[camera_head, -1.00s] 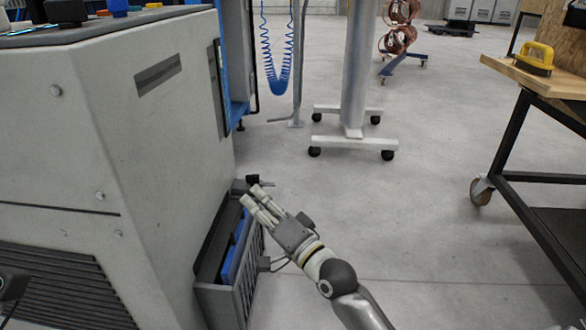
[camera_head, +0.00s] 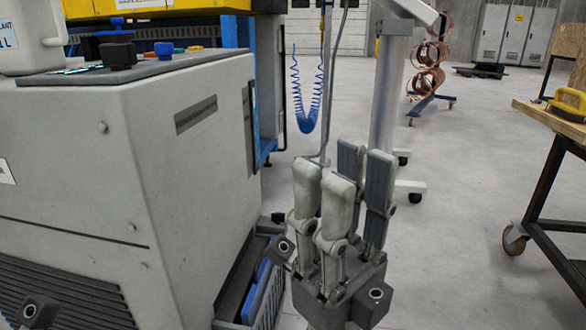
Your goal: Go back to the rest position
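My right gripper (camera_head: 344,172) stands large in the lower middle of the head view with its fingers pointing up. Its finger pairs are spread apart with nothing between them, so it is open and empty. It is in front of the grey machine's lower right side and the bin there. A small dark part with a round bolt, seemingly of my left gripper (camera_head: 36,311), shows at the bottom left edge; its fingers are out of view. Coiled copper tubes (camera_head: 428,66) hang on a wheeled stand at the back.
A large grey machine (camera_head: 180,170) fills the left. A grey bin (camera_head: 268,308) with something blue inside is at its side. A wheeled column stand (camera_head: 388,90) is behind my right gripper. A wooden-topped cart (camera_head: 555,120) with a yellow-handled tool is at right. Open floor (camera_head: 465,190) lies between.

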